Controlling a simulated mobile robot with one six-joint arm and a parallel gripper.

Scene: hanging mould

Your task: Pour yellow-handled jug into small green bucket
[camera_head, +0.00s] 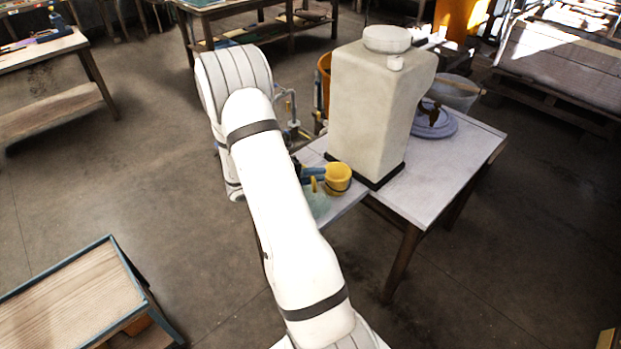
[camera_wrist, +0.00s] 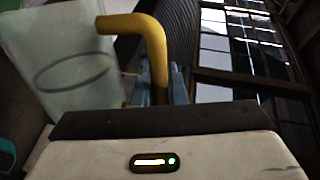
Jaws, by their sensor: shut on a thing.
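The yellow-handled jug has a pale, see-through greenish body (camera_head: 318,204) and shows in the head view in front of the table edge, partly hidden by my arm. In the wrist view its body (camera_wrist: 75,70) fills the upper left, with a dark ring line around it and the bent yellow handle (camera_wrist: 153,45) beside it. My gripper (camera_head: 313,173) has blue fingers, shut on the handle; they also show in the wrist view (camera_wrist: 168,85). The jug looks tilted in the wrist view; I see no contents clearly. No small green bucket is clearly visible; a teal edge (camera_wrist: 7,150) shows at the far left.
A yellow pot (camera_head: 339,178) is right beside my gripper. A big white canister (camera_head: 368,110) stands on the pale table (camera_head: 455,165), with a blue-grey disc (camera_head: 437,124) and grey bucket (camera_head: 452,92) behind. An orange bucket (camera_head: 323,85) is partly hidden.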

